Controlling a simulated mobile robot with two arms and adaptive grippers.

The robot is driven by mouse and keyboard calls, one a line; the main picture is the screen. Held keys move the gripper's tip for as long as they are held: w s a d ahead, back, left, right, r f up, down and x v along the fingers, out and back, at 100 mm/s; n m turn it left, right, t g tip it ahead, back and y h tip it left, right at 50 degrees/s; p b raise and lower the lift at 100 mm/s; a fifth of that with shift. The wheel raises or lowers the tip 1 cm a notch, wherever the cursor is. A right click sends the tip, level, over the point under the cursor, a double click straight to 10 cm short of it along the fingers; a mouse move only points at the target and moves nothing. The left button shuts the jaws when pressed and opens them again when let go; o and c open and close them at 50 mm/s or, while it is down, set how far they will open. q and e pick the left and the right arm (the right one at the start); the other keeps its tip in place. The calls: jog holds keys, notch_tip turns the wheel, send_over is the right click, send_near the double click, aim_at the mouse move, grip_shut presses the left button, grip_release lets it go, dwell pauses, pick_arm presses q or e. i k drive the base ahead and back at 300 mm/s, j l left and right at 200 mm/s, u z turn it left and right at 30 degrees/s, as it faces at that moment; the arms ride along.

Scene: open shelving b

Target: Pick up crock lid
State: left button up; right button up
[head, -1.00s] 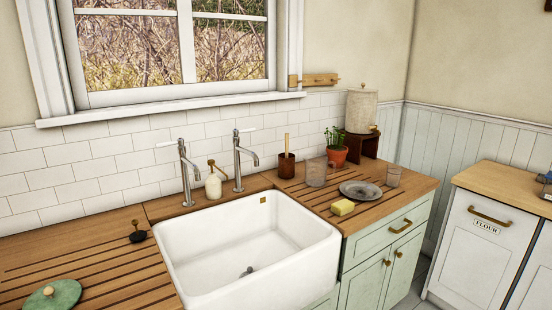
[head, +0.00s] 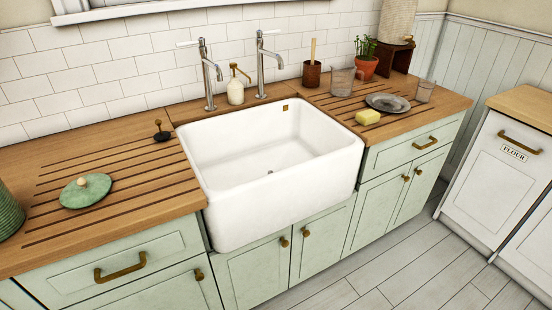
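A round green lid with a pale wooden knob (head: 86,191) lies on the grooved wooden counter (head: 140,210) left of the sink; it looks like the crock lid. A ribbed green crock (head: 8,212) stands at the left edge of the view, mostly cut off, a short way left of the lid and apart from it. Neither of my grippers shows in the head view.
The white sink (head: 250,205) is right of the lid. A black stopper (head: 161,131) lies behind it. Two taps and a soap bottle (head: 235,90) stand at the back. Yellow soap (head: 367,117), a grey plate (head: 388,103) and glasses are on the right counter. The floor (head: 400,270) in front looks clear.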

aim_at(85, 191)
jog(key=u, duration=1.5)
jog(key=i+j+z, duration=0.15)
jog(key=j, duration=0.1)
